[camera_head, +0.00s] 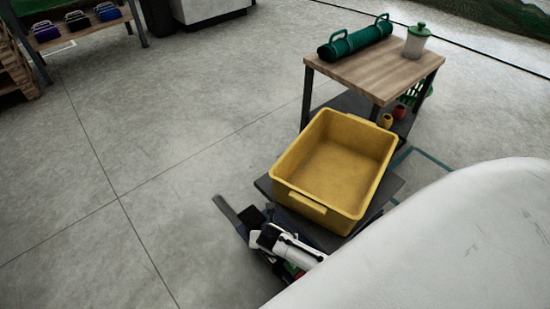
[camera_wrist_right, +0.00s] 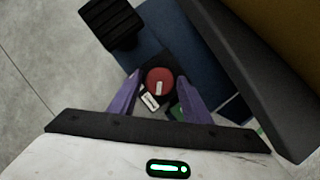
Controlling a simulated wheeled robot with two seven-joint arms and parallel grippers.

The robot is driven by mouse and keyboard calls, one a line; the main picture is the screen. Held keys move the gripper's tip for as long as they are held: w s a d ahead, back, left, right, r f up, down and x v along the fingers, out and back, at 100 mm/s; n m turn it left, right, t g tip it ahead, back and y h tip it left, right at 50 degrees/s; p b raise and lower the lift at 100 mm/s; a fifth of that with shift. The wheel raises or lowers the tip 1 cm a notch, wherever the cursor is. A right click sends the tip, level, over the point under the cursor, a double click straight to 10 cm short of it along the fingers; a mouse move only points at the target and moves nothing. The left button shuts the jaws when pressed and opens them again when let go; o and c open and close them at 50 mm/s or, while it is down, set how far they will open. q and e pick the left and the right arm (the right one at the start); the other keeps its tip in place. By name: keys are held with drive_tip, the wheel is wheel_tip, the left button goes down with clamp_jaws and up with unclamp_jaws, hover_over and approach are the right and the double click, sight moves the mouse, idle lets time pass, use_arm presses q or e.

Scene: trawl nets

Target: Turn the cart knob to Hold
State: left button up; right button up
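In the right wrist view, a round red knob (camera_wrist_right: 161,75) with a small white mark sits on a black plate. White labels (camera_wrist_right: 150,102) lie beside it on the near side; their wording is too small to read. My right gripper (camera_wrist_right: 158,79) is open, with its two purple fingers to the left and right of the knob. Gaps show between fingertips and knob; their depth is unclear. In the head view, a dark cart (camera_head: 388,188) carries a yellow crate (camera_head: 347,123). My white and black wrist parts are at its near left side, and the knob is not clearly visible there. My left gripper is not in view.
A black grip (camera_wrist_right: 110,22) stands near the knob. A wooden-topped table (camera_head: 385,72) with a green roll (camera_head: 355,42) and a lidded jar (camera_head: 416,42) stands behind the cart. The floor to the left is clear.

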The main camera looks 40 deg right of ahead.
drive_tip(key=c, duration=0.7)
